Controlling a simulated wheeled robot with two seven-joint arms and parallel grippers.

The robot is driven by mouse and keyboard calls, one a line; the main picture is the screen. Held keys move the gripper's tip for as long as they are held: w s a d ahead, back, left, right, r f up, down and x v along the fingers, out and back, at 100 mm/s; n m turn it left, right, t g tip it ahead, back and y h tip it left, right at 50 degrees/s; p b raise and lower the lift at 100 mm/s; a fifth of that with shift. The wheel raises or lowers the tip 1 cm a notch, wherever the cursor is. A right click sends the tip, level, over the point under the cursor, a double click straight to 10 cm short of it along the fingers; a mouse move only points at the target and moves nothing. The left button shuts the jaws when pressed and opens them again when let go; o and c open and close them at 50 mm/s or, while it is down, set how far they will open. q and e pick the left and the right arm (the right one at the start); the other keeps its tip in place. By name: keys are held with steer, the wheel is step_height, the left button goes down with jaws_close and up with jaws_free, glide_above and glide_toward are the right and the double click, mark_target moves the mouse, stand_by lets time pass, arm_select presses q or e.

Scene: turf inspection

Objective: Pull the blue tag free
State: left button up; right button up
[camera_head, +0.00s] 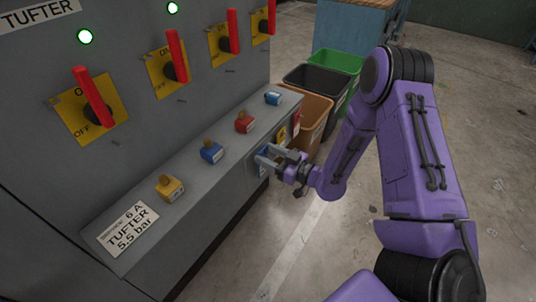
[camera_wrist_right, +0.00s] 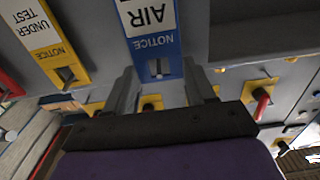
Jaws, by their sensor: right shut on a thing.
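The blue tag (camera_wrist_right: 152,47), marked NOTICE and AIR, shows upside down in the wrist view, with its lower blue part between my two fingers. In the head view the blue tag (camera_head: 262,169) is at the front face of the grey ledge, mostly hidden by my right gripper (camera_head: 268,157). The right gripper is shut on the blue tag, its fingers against the panel's front. In the wrist view a yellow tag (camera_wrist_right: 44,38) marked UNDER TEST hangs beside it. My left gripper is not in view.
The grey cabinet (camera_head: 120,45) has several red-handled switches. Yellow, blue and red padlocks (camera_head: 245,122) stand on its ledge. A yellow tag (camera_head: 283,134) and a red tag hang right of the gripper. Brown (camera_head: 318,112), black and green bins stand behind. Floor at right is clear.

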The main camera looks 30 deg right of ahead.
steer(key=shift+v, duration=1.65)
steer(key=shift+p+v, duration=0.65)
steer(key=shift+v, duration=1.85)
